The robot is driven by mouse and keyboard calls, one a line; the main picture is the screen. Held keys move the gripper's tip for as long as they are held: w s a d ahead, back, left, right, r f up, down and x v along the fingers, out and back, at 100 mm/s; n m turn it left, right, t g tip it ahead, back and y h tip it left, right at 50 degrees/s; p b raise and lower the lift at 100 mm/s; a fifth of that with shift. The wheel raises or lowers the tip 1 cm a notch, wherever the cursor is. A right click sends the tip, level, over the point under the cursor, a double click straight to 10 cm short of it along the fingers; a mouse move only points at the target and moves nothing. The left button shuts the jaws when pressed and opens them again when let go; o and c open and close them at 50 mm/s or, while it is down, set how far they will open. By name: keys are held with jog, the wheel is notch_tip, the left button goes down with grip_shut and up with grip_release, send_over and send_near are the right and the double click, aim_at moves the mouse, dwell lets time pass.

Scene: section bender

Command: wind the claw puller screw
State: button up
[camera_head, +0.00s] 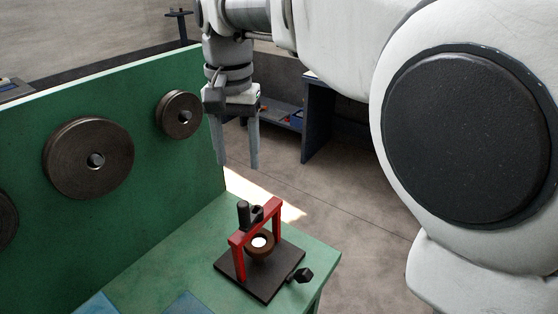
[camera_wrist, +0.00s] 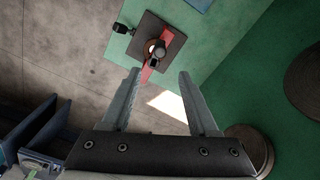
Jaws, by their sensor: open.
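The claw puller (camera_head: 258,238) has a red frame and stands on a dark square base plate (camera_head: 262,276) on the green bench. A dark upright screw or handle (camera_head: 244,213) sticks up at its top, and a ring-shaped brown part (camera_head: 260,246) sits under the frame. A black knob (camera_head: 301,275) lies at the base's right side. In the wrist view the puller (camera_wrist: 158,50) is ahead of the fingers, at the top of the picture. My gripper (camera_head: 238,164) is open and empty, pointing down, above and behind the puller; it also shows in the wrist view (camera_wrist: 158,76).
The green machine panel (camera_head: 140,110) rises at left, with dark rollers (camera_head: 88,158) (camera_head: 180,115) on it. A blue pad (camera_head: 185,305) lies at the bench's front. Dark-blue shelving (camera_head: 318,122) stands behind on the floor. The air between gripper and puller looks clear.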

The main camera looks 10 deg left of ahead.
aim_at(243, 203)
notch_tip(243, 203, down, 15)
jog(key=shift+r+b, duration=0.2)
jog(key=shift+b, duration=0.1)
grip_shut()
dwell(0.3)
